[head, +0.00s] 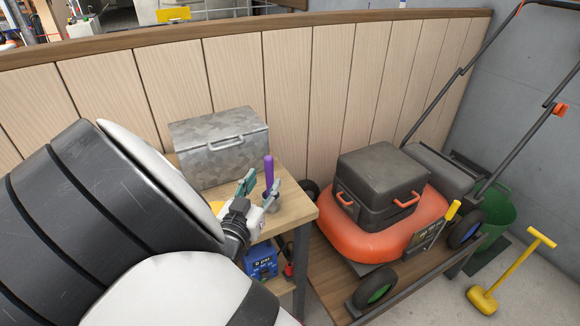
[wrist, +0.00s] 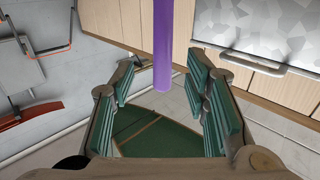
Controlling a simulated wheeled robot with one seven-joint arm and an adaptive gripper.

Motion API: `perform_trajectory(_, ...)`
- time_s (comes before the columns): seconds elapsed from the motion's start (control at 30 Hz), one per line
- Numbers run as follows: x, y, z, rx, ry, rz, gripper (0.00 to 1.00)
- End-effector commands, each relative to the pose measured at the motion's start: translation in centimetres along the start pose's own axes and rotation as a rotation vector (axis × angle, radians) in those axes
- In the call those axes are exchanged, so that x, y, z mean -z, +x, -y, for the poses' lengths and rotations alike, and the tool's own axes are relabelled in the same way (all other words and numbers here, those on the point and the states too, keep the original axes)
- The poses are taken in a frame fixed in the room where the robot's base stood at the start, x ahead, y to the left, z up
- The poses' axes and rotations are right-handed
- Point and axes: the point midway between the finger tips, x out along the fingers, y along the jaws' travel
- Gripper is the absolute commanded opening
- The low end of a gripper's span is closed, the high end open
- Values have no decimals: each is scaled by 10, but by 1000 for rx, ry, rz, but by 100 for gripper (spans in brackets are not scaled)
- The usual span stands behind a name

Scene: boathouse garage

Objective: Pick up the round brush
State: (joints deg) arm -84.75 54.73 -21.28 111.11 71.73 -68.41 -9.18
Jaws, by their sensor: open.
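A purple rod (head: 268,171), which looks like the handle of the round brush, stands upright above the wooden workbench (head: 294,210). Its lower part is hidden behind my gripper, and I see no bristles. In the wrist view the purple rod (wrist: 163,45) comes down from the top edge, and its near end shows between the finger pads. My gripper (head: 259,187) is open, with green pads, close to the rod. In the wrist view the pads of my gripper (wrist: 163,80) stand apart on either side of the rod's end; contact cannot be told.
A grey metal box (head: 218,150) stands on the bench behind the rod. A blue device (head: 262,262) is below the bench top. An orange mower (head: 375,232) bearing a dark box (head: 380,172) is to the right.

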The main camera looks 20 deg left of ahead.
Motion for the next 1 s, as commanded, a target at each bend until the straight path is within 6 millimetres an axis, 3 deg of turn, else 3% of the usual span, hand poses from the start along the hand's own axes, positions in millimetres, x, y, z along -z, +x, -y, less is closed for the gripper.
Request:
perform_trajectory(0.17,0,12,1,-1,1,0,42)
perform_trajectory(0.43,-1,49,3,-2,0,0,42)
perform_trajectory(0.77,-1,55,4,0,1,1,42)
perform_trajectory(0.93,-1,55,4,0,1,1,4)
perform_trajectory(1.0,-1,55,4,0,1,1,0)
